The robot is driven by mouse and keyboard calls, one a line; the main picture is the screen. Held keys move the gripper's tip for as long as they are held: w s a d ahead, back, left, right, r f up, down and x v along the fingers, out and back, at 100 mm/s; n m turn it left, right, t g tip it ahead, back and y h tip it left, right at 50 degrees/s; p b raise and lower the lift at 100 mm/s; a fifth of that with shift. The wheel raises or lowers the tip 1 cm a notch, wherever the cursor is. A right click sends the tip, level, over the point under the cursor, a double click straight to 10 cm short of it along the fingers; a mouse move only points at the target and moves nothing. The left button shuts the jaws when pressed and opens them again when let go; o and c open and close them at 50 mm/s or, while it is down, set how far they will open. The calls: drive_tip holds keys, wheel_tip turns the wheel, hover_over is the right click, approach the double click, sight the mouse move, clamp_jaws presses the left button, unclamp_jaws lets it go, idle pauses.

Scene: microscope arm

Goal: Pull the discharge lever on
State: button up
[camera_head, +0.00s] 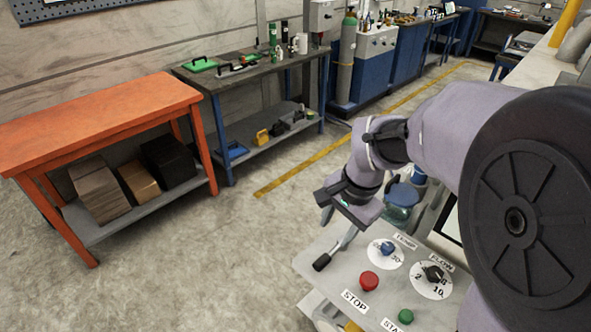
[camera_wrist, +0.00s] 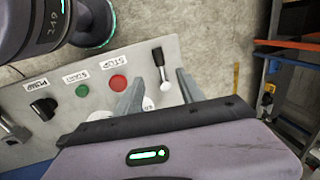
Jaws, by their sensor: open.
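My gripper (camera_head: 338,212) is open and empty, above the lever's rod in the head view. In the wrist view my gripper (camera_wrist: 159,76) has one finger on either side of the lever's line. I cannot tell whether either finger touches it.
On the panel are a red STOP button (camera_head: 369,281), a green START button (camera_head: 405,316), a blue-knobbed dial (camera_head: 387,249) and a black-knobbed dial (camera_head: 433,273). An orange bench (camera_head: 95,118) stands at the left. The floor left of the panel is free.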

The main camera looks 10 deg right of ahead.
sight(322, 261)
drive_tip(key=f+b, duration=0.1)
drive_tip(key=f, duration=0.3)
drive_tip(key=w+a+f+b, duration=0.1)
drive_tip(key=f+b, duration=0.1)
drive_tip(key=f, duration=0.3)
drive_tip(key=f+b, duration=0.2)
drive_tip(key=f, duration=0.3)
drive_tip(key=shift+w+a, duration=0.25)
drive_tip(key=shift+w, duration=0.05)
drive_tip(key=shift+w+a+f+b, duration=0.15)
drive_tip(key=shift+f+b, duration=0.2)
drive_tip(key=shift+f, duration=0.2)
clamp_jaws()
